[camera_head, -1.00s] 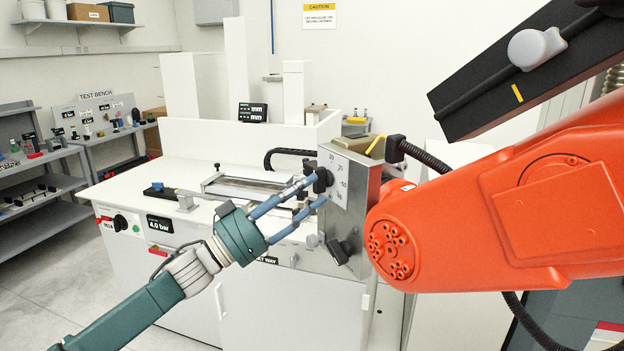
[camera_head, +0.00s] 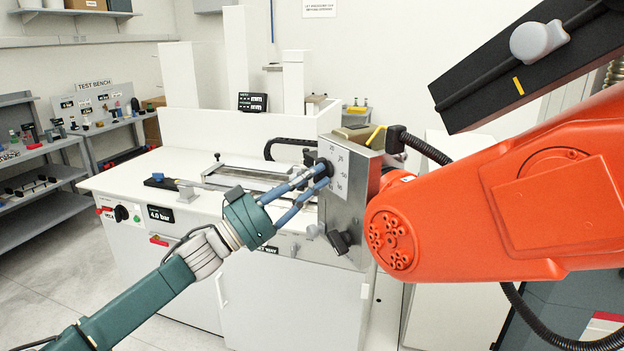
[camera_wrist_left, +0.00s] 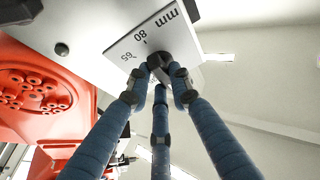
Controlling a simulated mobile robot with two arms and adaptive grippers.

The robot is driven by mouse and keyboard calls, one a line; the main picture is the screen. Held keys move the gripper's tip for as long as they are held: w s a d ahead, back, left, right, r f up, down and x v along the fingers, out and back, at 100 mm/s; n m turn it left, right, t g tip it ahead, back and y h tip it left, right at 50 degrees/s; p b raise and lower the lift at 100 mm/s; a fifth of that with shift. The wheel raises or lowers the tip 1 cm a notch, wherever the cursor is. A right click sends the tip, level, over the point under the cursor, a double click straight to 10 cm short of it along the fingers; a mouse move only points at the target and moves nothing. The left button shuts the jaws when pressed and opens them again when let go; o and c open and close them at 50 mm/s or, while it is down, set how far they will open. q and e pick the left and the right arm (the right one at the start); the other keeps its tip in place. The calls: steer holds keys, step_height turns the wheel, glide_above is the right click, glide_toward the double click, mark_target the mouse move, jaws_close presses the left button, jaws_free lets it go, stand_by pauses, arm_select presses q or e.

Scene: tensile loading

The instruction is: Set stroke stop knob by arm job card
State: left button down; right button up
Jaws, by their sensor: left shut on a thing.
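The dark stroke stop knob (camera_head: 324,168) sits on a white dial plate (camera_head: 342,178) with black numbers, on the side of a grey metal box. My left gripper (camera_head: 318,175) reaches it from the left, its blue fingers closed around it. In the left wrist view the fingertips meet on the knob (camera_wrist_left: 166,66), and the dial plate (camera_wrist_left: 140,50) shows 65, 80 and "mm". The fingers partly hide the knob, and I cannot tell its setting. A black display (camera_head: 252,102) with "mm" lines stands behind the bench; its figures are unreadable. My right gripper is out of view.
A large orange arm (camera_head: 470,210) fills the right side, close to the box. A lower black knob (camera_head: 340,242) sits below the dial. The white bench (camera_head: 130,180) carries a metal fixture (camera_head: 240,178). Shelves (camera_head: 40,180) stand at the left.

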arm_select(q)
steer(key=m+g+b, duration=0.1)
steer(key=m, duration=0.1)
steer(key=m+g+h+b, duration=0.1)
steer(key=m, duration=0.1)
steer(key=shift+w+a+f, duration=0.1)
steer(key=shift+w+f, duration=0.05)
steer(key=shift+f, duration=0.05)
steer(key=m+g+b, duration=0.1)
steer(key=m, duration=0.1)
steer(key=m+g+b, duration=0.1)
steer(key=m, duration=0.1)
steer(key=shift+w+h, duration=0.1)
steer(key=shift+h, duration=0.2)
steer(key=shift+w+a+r+m+g+y+b, duration=0.15)
steer(key=shift+m+g+y, duration=0.7)
steer(key=shift+m, duration=2.7)
steer(key=shift+w+a+r+m+g+y+b, duration=0.1)
steer(key=shift+r+m+g+y, duration=0.3)
steer(key=shift+m+y, duration=2.05)
steer(key=shift+w+a+r+m+g+h+b, duration=0.15)
steer(key=shift+m+g, duration=0.6)
steer(key=shift+m, duration=3.95)
steer(key=shift+d+f, duration=0.1)
steer(key=shift+f, duration=0.05)
steer(key=c, duration=1.5)
jaws_free()
steer(key=shift+c, duration=0.2)
